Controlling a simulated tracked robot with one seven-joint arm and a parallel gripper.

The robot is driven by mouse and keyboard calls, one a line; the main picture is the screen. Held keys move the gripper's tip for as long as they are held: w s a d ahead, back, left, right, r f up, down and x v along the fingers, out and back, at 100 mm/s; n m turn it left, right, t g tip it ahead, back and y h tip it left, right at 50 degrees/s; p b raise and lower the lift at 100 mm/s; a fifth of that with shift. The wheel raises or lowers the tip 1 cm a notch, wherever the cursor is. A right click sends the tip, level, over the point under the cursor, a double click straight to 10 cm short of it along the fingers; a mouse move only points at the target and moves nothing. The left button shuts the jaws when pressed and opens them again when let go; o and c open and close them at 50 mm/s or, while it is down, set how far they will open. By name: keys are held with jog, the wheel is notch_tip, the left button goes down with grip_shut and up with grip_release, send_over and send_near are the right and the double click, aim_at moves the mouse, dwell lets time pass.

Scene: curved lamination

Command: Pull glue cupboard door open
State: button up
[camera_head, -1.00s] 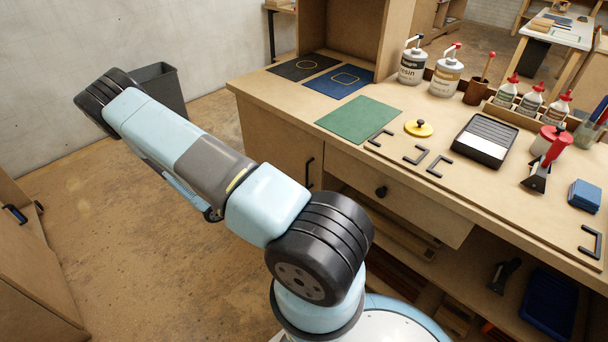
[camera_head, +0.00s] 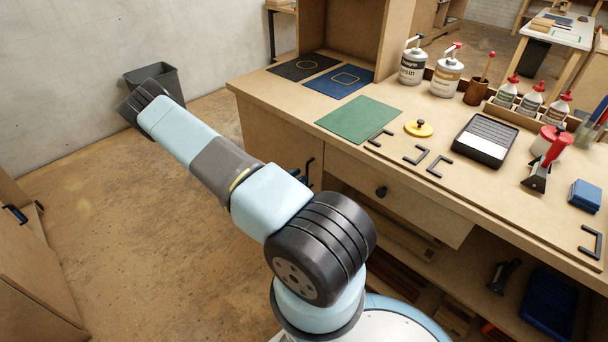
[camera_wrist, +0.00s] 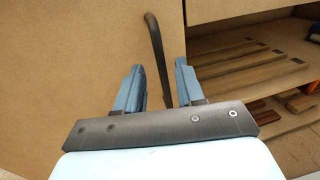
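The glue cupboard door (camera_head: 268,140) is a plain tan panel at the left end of the bench front and looks shut. It fills the left of the wrist view (camera_wrist: 80,60). Its dark upright bar handle (camera_head: 310,168) is near the door's right edge, and it also shows in the wrist view (camera_wrist: 156,50). My gripper (camera_wrist: 160,84) is open, with its two blue-grey fingers on either side of the handle's lower part in the picture. I cannot tell whether they touch it. In the head view my arm hides most of the gripper and the lower door.
Right of the door are a drawer with a round black knob (camera_head: 381,191) and an open shelf with wooden strips (camera_wrist: 240,62). A grey bin (camera_head: 158,80) stands behind my arm. The floor left of the bench is clear. Bottles and tools stand on the benchtop (camera_head: 290,90).

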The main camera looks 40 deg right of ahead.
jog(key=shift+s+d, duration=0.2)
jog(key=shift+d, duration=1.35)
jog(key=shift+c, duration=0.4)
grip_shut()
